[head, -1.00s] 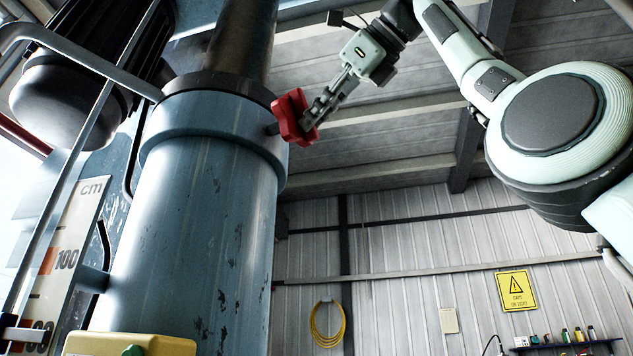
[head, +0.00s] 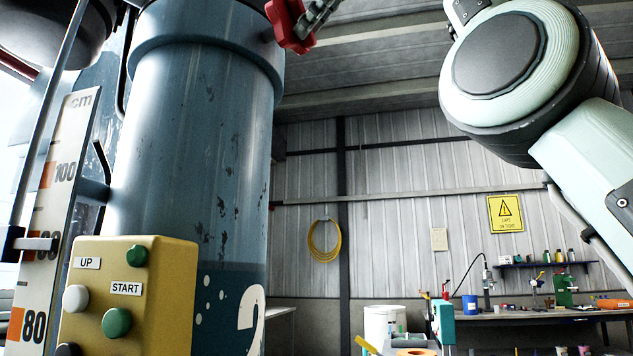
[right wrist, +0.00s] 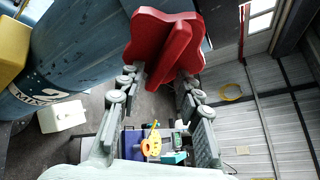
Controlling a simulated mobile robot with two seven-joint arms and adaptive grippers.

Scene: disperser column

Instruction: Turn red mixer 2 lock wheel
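The red lock wheel (head: 290,25) sits at the upper right side of the blue mixer column (head: 190,150), cut by the top edge of the head view. The fingers of my right gripper (head: 318,18) reach it from the right; the rest of that gripper is out of frame. In the right wrist view the lobed wheel (right wrist: 165,45) is large at the top. My right gripper's fingertips (right wrist: 157,82) lie on either side of its lower part, very close to it. I cannot tell whether they press on it. My left gripper is not in view.
A yellow control box (head: 165,290) with UP and START buttons stands at the lower left, beside a centimetre scale (head: 60,180). A workbench (head: 540,313) with tools stands at the back right. A yellow warning sign (head: 506,213) and a coiled yellow hose (head: 324,240) hang on the wall.

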